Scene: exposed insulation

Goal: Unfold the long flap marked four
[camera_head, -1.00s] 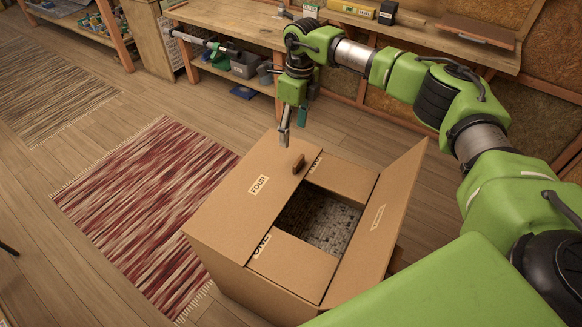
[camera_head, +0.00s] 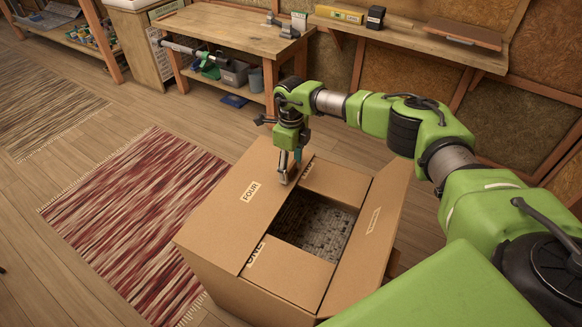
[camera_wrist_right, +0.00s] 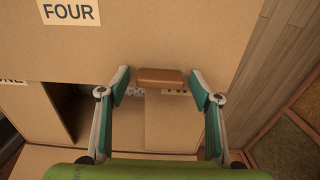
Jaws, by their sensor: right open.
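A cardboard box (camera_head: 225,275) stands on the floor with a dark opening on top. The long flap marked FOUR (camera_head: 232,210) lies flat across the left of the top; its label also shows in the right wrist view (camera_wrist_right: 110,45). A small brown tab (camera_wrist_right: 162,77) sits at that flap's inner edge. My right gripper (camera_head: 286,180) is over this edge. In the right wrist view the right gripper (camera_wrist_right: 160,76) is open, its fingertips on either side of the tab; I cannot tell whether they touch it. My left gripper is not in view.
The short flap marked ONE (camera_head: 290,268) lies flat at the near end, another short flap (camera_head: 337,180) at the far end. A workbench (camera_head: 225,32) stands behind. A striped rug (camera_head: 140,220) covers floor at left.

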